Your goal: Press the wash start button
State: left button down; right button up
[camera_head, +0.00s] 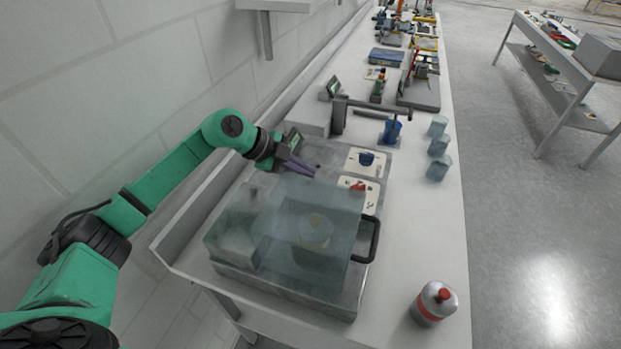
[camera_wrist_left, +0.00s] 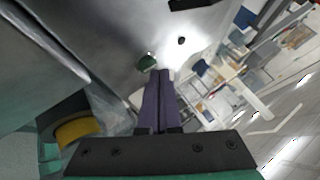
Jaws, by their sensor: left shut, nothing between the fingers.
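The ozone washer (camera_head: 330,290) is a grey base with a translucent box-shaped cover (camera_head: 345,215) and a dark handle. My left gripper (camera_head: 312,171) is just behind the cover, over the grey surface at the back of the washer. Its purple fingers are shut and empty. In the left wrist view the closed fingertips (camera_wrist_left: 160,74) are close to a small green button (camera_wrist_left: 146,61) on a grey metal surface. I cannot tell whether they touch it. This button is not clear in the head view. My right gripper is not in view.
White panels with a blue knob (camera_head: 366,158) and a red part (camera_head: 358,187) lie to the right. Several translucent cups (camera_head: 438,168) stand farther back.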

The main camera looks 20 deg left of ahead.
pick_arm(q)
jog(key=shift+f, duration=0.35)
dwell(0.4)
jog(key=shift+r+p, duration=0.9)
jog(key=shift+r, duration=0.1)
notch_tip(320, 180, up, 5)
jog(key=p, duration=0.5)
jog(key=shift+d, duration=0.1)
dwell(0.3)
